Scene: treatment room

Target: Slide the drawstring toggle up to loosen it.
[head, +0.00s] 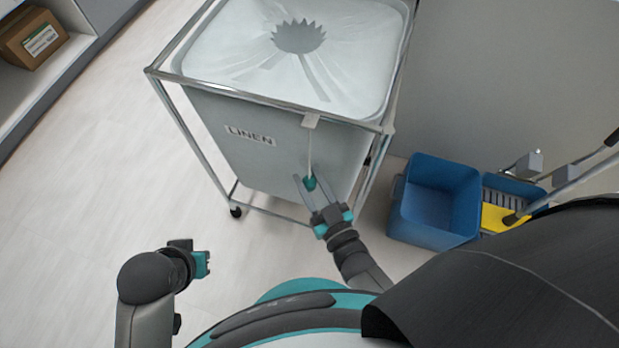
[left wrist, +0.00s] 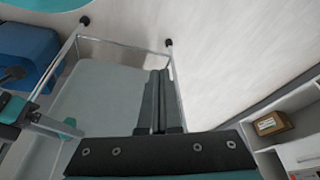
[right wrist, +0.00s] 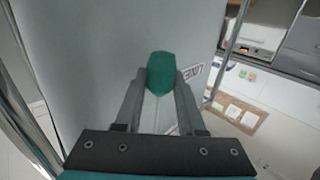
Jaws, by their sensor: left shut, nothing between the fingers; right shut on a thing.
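The green drawstring toggle (head: 310,183) hangs low on a pale cord (head: 309,150) in front of the linen hamper bag (head: 275,160). The cord comes down from a tab (head: 311,120) at the hamper's front rim. My right gripper (head: 308,182) is shut on the toggle, a finger on each side of it. In the right wrist view the toggle (right wrist: 161,73) sits between the fingertips, with the cord running between the fingers. My left gripper (head: 206,263) is shut and empty, low at the left, apart from the hamper; its closed fingers (left wrist: 157,85) show in the left wrist view.
A metal frame (head: 189,130) on castors surrounds the hamper bag. A blue mop bucket (head: 436,205) with a yellow part stands to its right by the wall. A shelf with a cardboard box (head: 32,38) is at the far left. The floor (head: 100,180) at left is clear.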

